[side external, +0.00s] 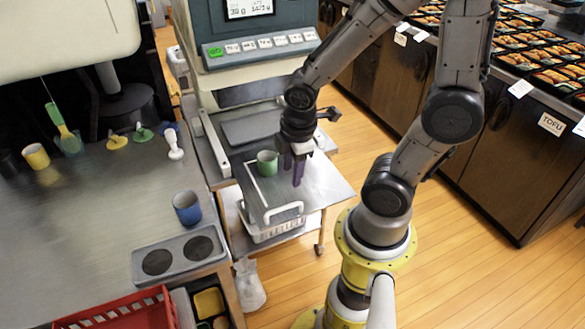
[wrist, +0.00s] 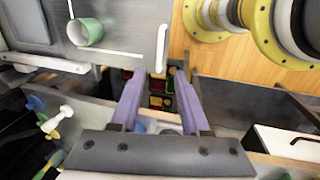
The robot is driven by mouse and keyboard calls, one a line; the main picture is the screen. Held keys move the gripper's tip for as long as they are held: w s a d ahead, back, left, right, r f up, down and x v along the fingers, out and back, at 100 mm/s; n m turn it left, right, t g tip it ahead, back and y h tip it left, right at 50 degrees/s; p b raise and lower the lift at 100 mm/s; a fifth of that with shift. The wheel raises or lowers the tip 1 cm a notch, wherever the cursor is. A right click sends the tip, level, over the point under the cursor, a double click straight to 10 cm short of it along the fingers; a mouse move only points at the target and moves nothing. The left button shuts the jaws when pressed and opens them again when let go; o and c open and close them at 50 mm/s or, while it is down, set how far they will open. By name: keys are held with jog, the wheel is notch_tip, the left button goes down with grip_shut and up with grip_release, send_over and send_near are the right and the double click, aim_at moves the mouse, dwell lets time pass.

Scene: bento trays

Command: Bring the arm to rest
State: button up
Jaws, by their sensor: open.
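My gripper (side external: 293,168) hangs over the metal cart top (side external: 325,180), beside a green cup. In the wrist view my gripper (wrist: 158,82) shows two purple fingers set apart with nothing between them. My arm is bent and reaches in from the right.
A blue cup (side external: 187,208) and a plate with two dark round recesses (side external: 178,256) are on the left counter. A yellow cup (side external: 36,157) and several utensils stand farther back. A weighing machine (side external: 250,40) rises behind the cart. A red crate (side external: 125,312) is at front left.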

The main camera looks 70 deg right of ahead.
notch_tip(320, 180, up, 9)
jog(key=w+a+m+t, duration=0.2)
jog(key=t, duration=0.1)
jog(key=s+a+r+m+t+y, duration=0.1)
jog(key=s+a+r+m, duration=0.2)
jog(key=s+r+m, duration=0.2)
jog(key=shift+s+r+m+y, duration=0.25)
jog(key=shift+s+m, duration=0.35)
jog(key=shift+m, duration=0.4)
